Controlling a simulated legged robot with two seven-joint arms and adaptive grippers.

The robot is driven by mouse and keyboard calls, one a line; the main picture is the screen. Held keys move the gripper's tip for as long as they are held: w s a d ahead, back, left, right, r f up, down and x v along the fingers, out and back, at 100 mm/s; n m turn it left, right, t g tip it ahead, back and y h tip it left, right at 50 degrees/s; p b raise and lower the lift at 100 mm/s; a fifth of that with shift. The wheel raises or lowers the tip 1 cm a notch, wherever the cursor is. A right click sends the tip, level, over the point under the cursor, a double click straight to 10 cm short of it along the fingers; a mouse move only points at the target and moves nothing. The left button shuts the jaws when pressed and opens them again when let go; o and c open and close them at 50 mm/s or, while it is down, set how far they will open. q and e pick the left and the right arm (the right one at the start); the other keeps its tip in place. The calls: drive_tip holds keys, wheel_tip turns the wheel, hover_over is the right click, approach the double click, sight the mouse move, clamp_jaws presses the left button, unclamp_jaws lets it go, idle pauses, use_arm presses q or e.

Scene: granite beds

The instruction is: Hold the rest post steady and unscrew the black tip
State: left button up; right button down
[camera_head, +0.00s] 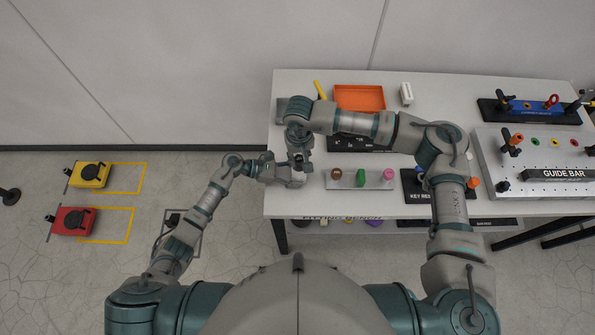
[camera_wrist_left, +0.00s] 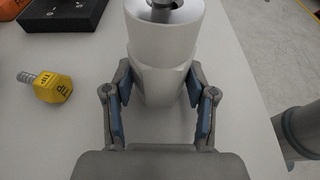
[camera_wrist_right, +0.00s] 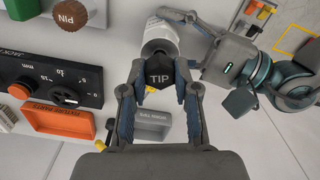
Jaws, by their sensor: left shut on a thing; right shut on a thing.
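The white rest post (camera_wrist_left: 160,75) stands at the table's left end, with a round upper part and a flat-sided lower part. My left gripper (camera_wrist_left: 162,100) is shut around its lower part; it shows small in the head view (camera_head: 288,175). The black tip (camera_wrist_right: 160,77), a hexagonal piece marked TIP, sits between the fingers of my right gripper (camera_wrist_right: 158,85), which is shut on it. In the right wrist view the post lies just beyond the tip. A grey metal part shows in the post's top in the left wrist view. I cannot tell how far the thread is engaged.
A yellow hexagonal tip with a threaded stud (camera_wrist_left: 45,87) lies loose beside the post. A plate with coloured pieces (camera_head: 345,180) is just right of the grippers.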

drive_tip(key=shift+r, duration=0.7)
drive_tip(key=shift+r, duration=1.95)
use_arm(q)
drive_tip(key=o, duration=1.4)
use_arm(e)
drive_tip(key=shift+a, duration=0.1)
use_arm(q)
drive_tip(key=v, duration=1.2)
